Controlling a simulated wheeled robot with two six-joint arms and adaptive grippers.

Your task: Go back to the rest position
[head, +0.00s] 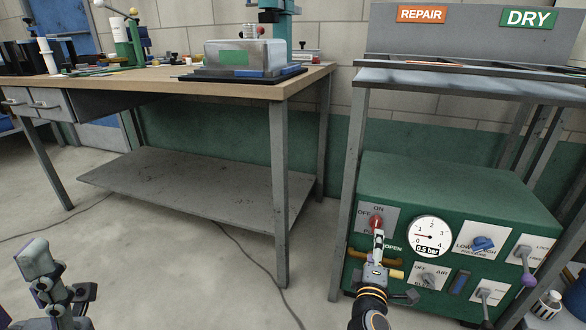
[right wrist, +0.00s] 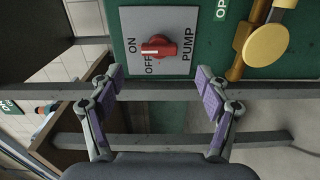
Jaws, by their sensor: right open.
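My right gripper (head: 378,240) is in front of the green pump panel (head: 458,180) in the head view. In the right wrist view its two purple-padded fingers (right wrist: 162,82) are apart with nothing between them. The red pump knob (right wrist: 158,46) lies just beyond the fingertips, apart from them. The knob (head: 375,222) also shows in the head view, partly behind the gripper. I cannot tell for certain which label it points at. My left gripper (head: 42,262) is at the lower left, away from the workbench; whether its fingers are apart is unclear.
A gauge (head: 429,236) reads 0.5 bar. A brass valve handle (right wrist: 266,45) sits close to the knob. Steel rack legs (head: 345,190) flank the panel. A wooden workbench (head: 170,88) with a lower shelf stands at left. The floor (head: 170,260) in front is open apart from a cable.

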